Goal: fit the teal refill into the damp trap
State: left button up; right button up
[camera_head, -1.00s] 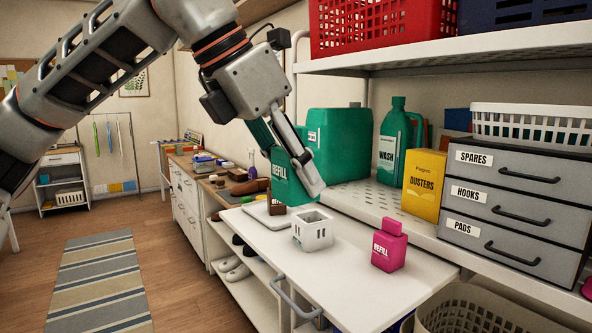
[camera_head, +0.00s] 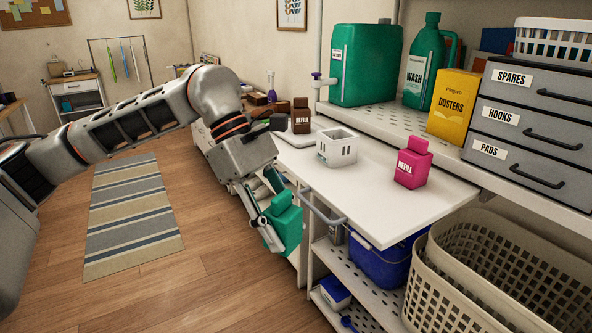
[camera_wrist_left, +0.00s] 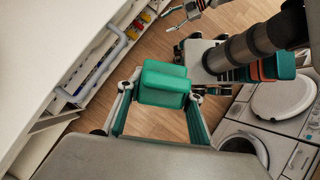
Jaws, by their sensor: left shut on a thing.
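The teal refill (camera_head: 283,226) is held in my left gripper (camera_head: 272,218), which is shut on it. It hangs tilted off the front edge of the white worktop, over the floor side and lower than the top. In the left wrist view the refill (camera_wrist_left: 163,84) sits between the two fingers. The damp trap (camera_head: 337,150), a small white open box with slots, stands on the worktop, apart from the gripper. A gripper-like part, seemingly my right gripper (camera_wrist_left: 188,12), shows at the top of the left wrist view, its jaws unclear.
A pink refill (camera_head: 411,166) stands right of the trap and a brown refill (camera_head: 301,116) behind it on the left. A grey rail (camera_head: 322,212) juts from the worktop's front (camera_head: 385,220). Cream baskets (camera_head: 455,270) stand at lower right. Open floor (camera_head: 215,275) lies left.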

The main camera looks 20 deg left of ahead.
jog(key=shift+a+r, duration=0.1)
jog(key=c, duration=0.7)
pick_arm(q)
jog(key=s+a+f+m+g+y, duration=0.1)
jog(key=f+m, duration=0.6)
jog(key=f, duration=0.7)
jog(key=s+a+f+m+g+y, duration=0.2)
jog(key=a+f+m+g+y, duration=0.2)
jog(key=f+m, duration=0.4)
notch_tip(320, 180, down, 7)
jog(key=shift+a+r+m+y, duration=0.1)
jog(key=shift+a+m+y, duration=0.25)
jog(key=shift+y, duration=0.35)
pick_arm(e)
jog(key=shift+a, duration=0.1)
